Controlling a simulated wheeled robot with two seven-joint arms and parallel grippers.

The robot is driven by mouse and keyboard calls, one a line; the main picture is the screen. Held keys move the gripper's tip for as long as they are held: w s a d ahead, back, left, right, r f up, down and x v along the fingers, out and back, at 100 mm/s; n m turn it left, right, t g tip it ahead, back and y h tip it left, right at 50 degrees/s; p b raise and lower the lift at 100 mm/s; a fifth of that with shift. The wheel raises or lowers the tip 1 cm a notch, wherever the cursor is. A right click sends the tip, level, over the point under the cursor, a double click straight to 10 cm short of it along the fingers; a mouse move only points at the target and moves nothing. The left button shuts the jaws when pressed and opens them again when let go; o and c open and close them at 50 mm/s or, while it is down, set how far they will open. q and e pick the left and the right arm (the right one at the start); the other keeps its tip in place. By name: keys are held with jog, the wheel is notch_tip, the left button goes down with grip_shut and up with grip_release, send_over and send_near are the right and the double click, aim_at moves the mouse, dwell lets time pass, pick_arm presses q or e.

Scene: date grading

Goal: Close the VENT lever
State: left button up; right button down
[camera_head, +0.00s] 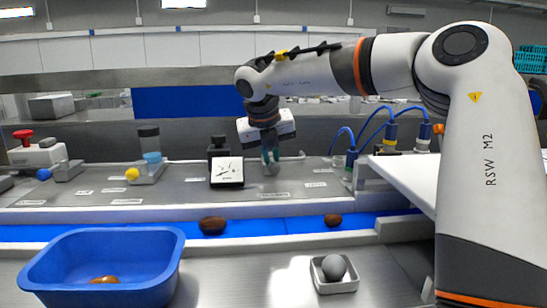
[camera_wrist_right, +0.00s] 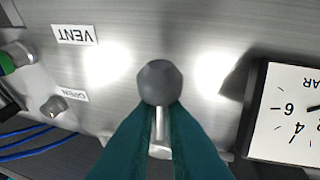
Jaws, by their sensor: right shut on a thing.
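The VENT lever (camera_wrist_right: 157,82) has a dark grey faceted knob on a metal stem. In the right wrist view the two teal fingers of my right gripper (camera_wrist_right: 159,110) are shut on it just below the knob. The VENT label (camera_wrist_right: 75,35) and the OPEN label (camera_wrist_right: 69,95) lie left of the knob. In the head view my right gripper (camera_head: 270,158) reaches down to the panel, right of the gauge, and its fingers mostly hide the lever. My left gripper is not in view.
A square dial gauge (camera_head: 228,173) stands close left of my right gripper. Blue cables (camera_head: 375,125) rise to its right. A yellow-knobbed lever (camera_head: 132,174) and a blue-knobbed one (camera_head: 43,174) stand farther left. In front are a blue belt with dates, a blue bin (camera_head: 60,282) and a small white dish.

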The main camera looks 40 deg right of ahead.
jog(key=shift+s+a+f+m, duration=0.1)
jog(key=shift+a+f+m, duration=0.1)
jog(key=shift+f+m, duration=0.15)
dwell(0.3)
jog(key=c, duration=1.5)
grip_release()
jog(key=shift+r, duration=0.15)
jog(key=shift+r, duration=0.1)
jog(key=shift+a+r, duration=0.1)
jog(key=shift+r, duration=0.05)
jog(key=p+v, duration=0.1)
jog(key=v, duration=1)
jog(key=shift+a+r, duration=0.2)
